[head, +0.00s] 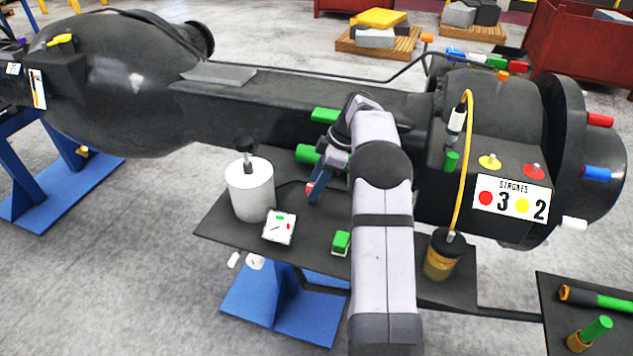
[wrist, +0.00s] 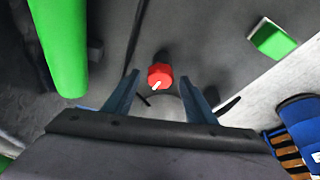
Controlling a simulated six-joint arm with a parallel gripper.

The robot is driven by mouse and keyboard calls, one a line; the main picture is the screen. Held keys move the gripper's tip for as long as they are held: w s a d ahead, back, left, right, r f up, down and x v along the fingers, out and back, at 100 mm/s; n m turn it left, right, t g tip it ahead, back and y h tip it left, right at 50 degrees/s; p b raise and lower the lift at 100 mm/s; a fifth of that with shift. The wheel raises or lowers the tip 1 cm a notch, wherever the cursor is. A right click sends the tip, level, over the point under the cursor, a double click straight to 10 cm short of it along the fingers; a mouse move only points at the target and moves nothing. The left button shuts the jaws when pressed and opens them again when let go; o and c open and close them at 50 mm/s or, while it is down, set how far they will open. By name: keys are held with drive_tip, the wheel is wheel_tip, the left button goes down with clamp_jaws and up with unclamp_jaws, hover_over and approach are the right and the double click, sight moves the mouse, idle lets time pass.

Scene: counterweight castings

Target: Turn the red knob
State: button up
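The red knob (wrist: 160,76) shows in the wrist view, with a white mark on its lower left edge. It lies between and just beyond the tips of my gripper (wrist: 161,80). The two blue-grey fingers stand apart, with a gap on each side of the knob. I see no contact. In the head view my gripper (head: 317,190) points down over the dark shelf beside the casting. A small red patch shows beside a finger there; I cannot tell whether it is the knob.
A green bar (wrist: 62,45) runs close by at the left of the wrist view. On the shelf (head: 305,240) stand a white canister (head: 251,192), a white box with a dial (head: 280,227) and a green block (head: 341,243). A yellow hose (head: 468,150) hangs right of my arm.

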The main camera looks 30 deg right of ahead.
drive_tip(key=shift+d+r, duration=0.1)
drive_tip(key=b+v, duration=0.1)
drive_tip(key=v, duration=0.6)
idle(0.5)
drive_tip(key=s+a+m+t+h+b, duration=0.25)
drive_tip(key=s+a+h, duration=0.25)
drive_tip(key=a, duration=0.6)
drive_tip(key=s+a+f+m+g+y+p, duration=0.15)
drive_tip(key=s+a+f+m, duration=0.3)
drive_tip(key=s, duration=0.75)
drive_tip(key=s+a+f+m+g+p, duration=0.1)
drive_tip(key=s+a+f+m+g, duration=0.35)
drive_tip(key=s, duration=0.75)
wheel_tip(320, 180, up, 13)
drive_tip(key=t+p, duration=0.1)
drive_tip(key=p, duration=1.3)
drive_tip(key=shift+s+p, duration=0.35)
drive_tip(key=shift+p, duration=0.05)
